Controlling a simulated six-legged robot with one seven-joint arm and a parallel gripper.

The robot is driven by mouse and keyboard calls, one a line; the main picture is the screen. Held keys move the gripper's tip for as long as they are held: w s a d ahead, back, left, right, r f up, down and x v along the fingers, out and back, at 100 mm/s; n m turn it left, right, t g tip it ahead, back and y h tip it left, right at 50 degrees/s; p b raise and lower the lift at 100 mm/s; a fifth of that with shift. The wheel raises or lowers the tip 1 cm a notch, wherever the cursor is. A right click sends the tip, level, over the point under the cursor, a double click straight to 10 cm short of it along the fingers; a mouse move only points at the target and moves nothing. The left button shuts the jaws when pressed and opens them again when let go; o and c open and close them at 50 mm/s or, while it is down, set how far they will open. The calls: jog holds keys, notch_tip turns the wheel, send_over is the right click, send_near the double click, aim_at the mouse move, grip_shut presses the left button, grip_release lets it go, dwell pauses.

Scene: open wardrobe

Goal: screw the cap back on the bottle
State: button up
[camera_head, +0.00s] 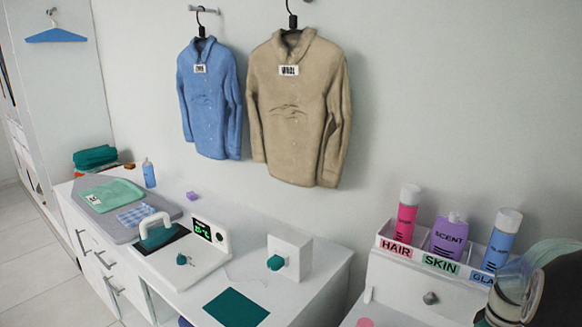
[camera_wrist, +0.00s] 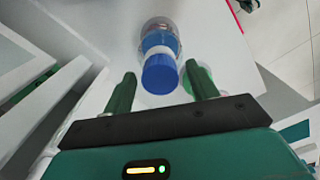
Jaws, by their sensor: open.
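In the wrist view a blue cylinder (camera_wrist: 160,73), which looks like the cap, lies between my gripper's green fingers (camera_wrist: 161,88). The fingers are open, with a gap on each side of it. Just beyond it, in line with it, is a rounder blue part and a clear, rounded body (camera_wrist: 160,27) with some red in it, probably the bottle. I cannot tell whether the cap touches the bottle. My gripper is not clearly visible in the head view.
A white rack (camera_head: 430,262) labelled HAIR, SKIN and GLA… holds a pink bottle (camera_head: 405,218), a purple bottle (camera_head: 449,238) and a blue bottle (camera_head: 499,246). A round pink piece (camera_head: 365,322) lies at the bottom edge. A blue bottle (camera_head: 149,174) stands on the left counter.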

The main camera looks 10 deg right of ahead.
jog(key=shift+c, duration=0.5)
jog(key=c, duration=0.9)
jog(key=m, duration=0.4)
jog(key=shift+m, duration=0.4)
jog(key=shift+c, duration=0.2)
jog(key=m, duration=0.7)
jog(key=shift+m, duration=0.4)
jog(key=m, duration=0.4)
jog(key=shift+m, duration=0.3)
jog(key=o, duration=1.1)
jog(key=shift+c, duration=0.3)
